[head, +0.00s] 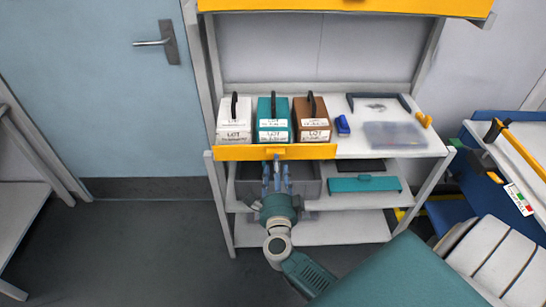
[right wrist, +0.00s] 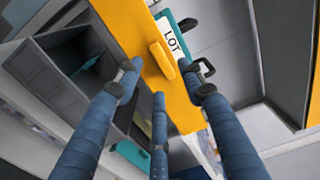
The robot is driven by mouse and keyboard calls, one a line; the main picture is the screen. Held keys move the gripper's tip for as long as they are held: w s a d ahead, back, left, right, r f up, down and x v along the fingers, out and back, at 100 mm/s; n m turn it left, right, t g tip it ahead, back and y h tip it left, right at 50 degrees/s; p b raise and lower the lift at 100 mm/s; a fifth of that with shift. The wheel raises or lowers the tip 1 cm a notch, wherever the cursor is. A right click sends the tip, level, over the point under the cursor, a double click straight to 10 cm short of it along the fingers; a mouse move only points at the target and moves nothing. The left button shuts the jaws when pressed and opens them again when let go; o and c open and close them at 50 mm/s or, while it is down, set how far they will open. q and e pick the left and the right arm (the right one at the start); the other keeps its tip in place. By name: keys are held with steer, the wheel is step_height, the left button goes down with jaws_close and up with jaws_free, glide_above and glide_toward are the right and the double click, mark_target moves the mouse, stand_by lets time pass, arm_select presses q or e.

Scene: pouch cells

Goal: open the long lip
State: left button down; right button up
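The long lip is a yellow-orange bar (head: 240,153) along the front edge of the shelf, below three lot boxes, and it stands upright. A rounded yellow handle (right wrist: 162,60) sticks out from its face in the right wrist view. My right gripper (head: 277,168) is just below and in front of the lip's middle, fingers pointing at it. In the right wrist view its blue fingers (right wrist: 160,80) are spread around the handle, with no clear contact visible. My left gripper is not in view.
White, teal and brown boxes (head: 233,118) (head: 273,117) (head: 311,117) with black handles stand behind the lip. A grey bin (head: 308,181) and a teal panel (head: 364,184) are on the shelf below. A clear flat tray (head: 394,136) lies at right. A blue cart stands farther right.

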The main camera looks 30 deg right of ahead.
steer(key=x, duration=0.5)
jaws_close()
steer(key=shift+f, duration=0.15)
